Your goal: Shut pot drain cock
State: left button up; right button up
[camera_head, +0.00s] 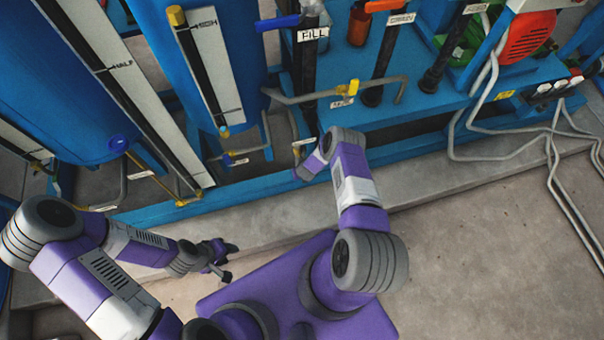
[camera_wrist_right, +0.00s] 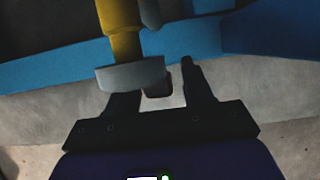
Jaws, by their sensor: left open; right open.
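In the right wrist view a yellow fitting (camera_wrist_right: 120,32) with a grey end piece (camera_wrist_right: 130,77) hangs down at my right gripper (camera_wrist_right: 160,82). This may be the pot drain cock; I cannot read a label on it. The grey piece overlaps the left finger, and the other finger stands apart to its right. My right gripper is open; I cannot tell whether it touches the piece. In the head view my right wrist hides its fingers below the blue frame. My left gripper (camera_head: 231,261) is open and empty above the floor.
Blue tanks with gauge strips (camera_head: 217,65) stand at the left. A yellow-handled cock (camera_head: 353,87) on a grey pipe is above my right arm. A FILL valve with a blue handle (camera_head: 277,23) is higher up. Hoses (camera_head: 555,165) lie at the right; the front floor is clear.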

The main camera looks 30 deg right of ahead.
grip_shut()
jog(key=shift+s, duration=0.1)
dwell(0.3)
